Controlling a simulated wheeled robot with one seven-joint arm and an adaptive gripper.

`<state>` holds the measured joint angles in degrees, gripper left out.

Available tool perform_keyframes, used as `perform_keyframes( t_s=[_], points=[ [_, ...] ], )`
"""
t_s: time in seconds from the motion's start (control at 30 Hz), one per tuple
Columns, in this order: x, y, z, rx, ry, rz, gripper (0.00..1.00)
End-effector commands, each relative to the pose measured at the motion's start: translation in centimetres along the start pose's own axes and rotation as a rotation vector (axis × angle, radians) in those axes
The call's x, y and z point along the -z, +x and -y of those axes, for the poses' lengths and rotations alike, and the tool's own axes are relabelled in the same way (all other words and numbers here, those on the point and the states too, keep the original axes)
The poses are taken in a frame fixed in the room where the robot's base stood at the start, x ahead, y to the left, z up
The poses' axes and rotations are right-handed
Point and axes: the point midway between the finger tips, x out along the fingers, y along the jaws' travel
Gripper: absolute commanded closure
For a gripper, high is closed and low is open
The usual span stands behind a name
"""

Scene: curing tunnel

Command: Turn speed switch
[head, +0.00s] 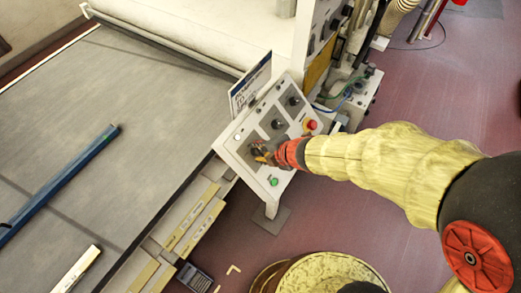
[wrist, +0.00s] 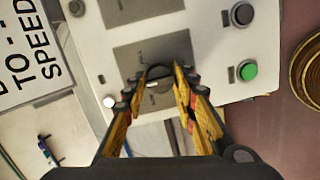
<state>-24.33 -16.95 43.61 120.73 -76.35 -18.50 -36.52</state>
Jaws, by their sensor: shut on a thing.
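A white control panel (head: 232,150) stands at the edge of the grey conveyor, with several black rotary switches on dark plates. My gripper (head: 262,153) is at the lowest of these switches in the head view. In the wrist view, the speed switch (wrist: 158,76) is a round black knob between the two yellow-and-black fingertips of my gripper (wrist: 160,85). The fingers are shut on the knob's sides. The fingers partly hide the knob and its plate, and the small lettering on the plate is too small to read.
A green button (wrist: 246,71) and a black button (wrist: 241,14) sit beside the switch plates. A red emergency button (head: 311,125) is at the panel's right corner. A sign (head: 250,86) stands behind the panel. A blue bar (head: 62,181) lies on the conveyor (head: 130,110).

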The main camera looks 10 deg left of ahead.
Motion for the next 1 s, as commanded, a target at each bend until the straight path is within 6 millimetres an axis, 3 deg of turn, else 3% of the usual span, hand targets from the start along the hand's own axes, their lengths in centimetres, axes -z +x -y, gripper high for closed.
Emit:
perform_keyframes(
  t_s=[0.27, 0.67, 1.0],
  points=[
    [0.0, -0.01, -0.05, -0.001, 0.0, 0.0, 0.98],
    [-0.01, -0.25, -0.22, 0.018, 0.082, -0.005, 0.98],
    [-0.06, -0.52, -0.48, 0.07, 0.351, -0.021, 0.98]
  ],
)
